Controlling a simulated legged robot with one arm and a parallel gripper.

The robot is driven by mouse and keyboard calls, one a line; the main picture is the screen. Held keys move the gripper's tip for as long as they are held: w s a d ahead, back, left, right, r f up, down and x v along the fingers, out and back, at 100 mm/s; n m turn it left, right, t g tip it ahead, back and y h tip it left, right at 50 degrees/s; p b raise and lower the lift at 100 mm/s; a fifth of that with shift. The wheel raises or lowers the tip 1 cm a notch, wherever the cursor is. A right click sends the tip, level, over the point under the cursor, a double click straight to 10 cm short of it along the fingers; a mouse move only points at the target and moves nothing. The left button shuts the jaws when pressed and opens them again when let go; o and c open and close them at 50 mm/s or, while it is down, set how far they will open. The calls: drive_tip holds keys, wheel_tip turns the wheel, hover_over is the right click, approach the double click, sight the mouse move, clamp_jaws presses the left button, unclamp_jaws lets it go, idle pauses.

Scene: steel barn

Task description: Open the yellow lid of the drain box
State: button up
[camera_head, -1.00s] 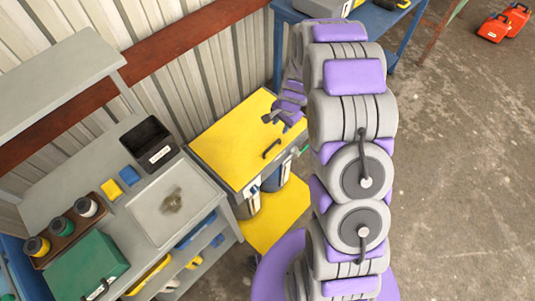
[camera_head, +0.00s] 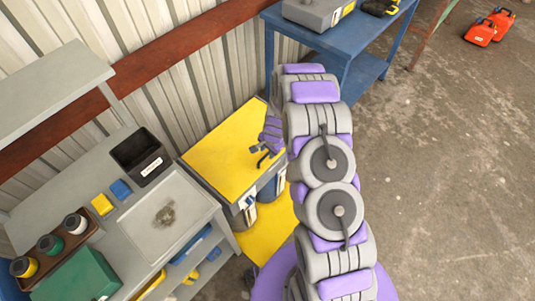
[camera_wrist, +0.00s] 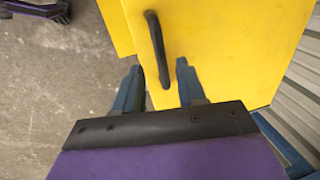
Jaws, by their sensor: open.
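The yellow lid (camera_head: 218,152) lies flat and closed on the drain box (camera_head: 243,204), beside the corrugated wall in the head view. My arm covers its right part. In the wrist view the lid (camera_wrist: 225,35) fills the upper middle, with a black bar handle (camera_wrist: 157,45) near its left edge. My gripper (camera_head: 261,153) is above the lid at the handle. In the wrist view my gripper (camera_wrist: 158,75) is open, its two fingertips on either side of the handle's lower end. Whether the fingers touch the handle or lid I cannot tell.
A grey workbench (camera_head: 188,205) with a black bin (camera_head: 140,157) stands left of the drain box. A blue table (camera_head: 345,42) with a grey case stands behind. A yellow panel (camera_head: 270,230) lies low before the box.

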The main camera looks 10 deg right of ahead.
drive_tip(key=shift+w+a+f, duration=0.1)
drive_tip(key=shift+a+f, duration=0.25)
drive_tip(key=shift+f, duration=0.3)
drive_tip(key=shift+w+a+f, duration=0.1)
drive_tip(key=shift+a+f, duration=0.2)
drive_tip(key=shift+f, duration=0.3)
drive_tip(key=shift+d, duration=0.45)
drive_tip(key=shift+a, duration=0.2)
clamp_jaws()
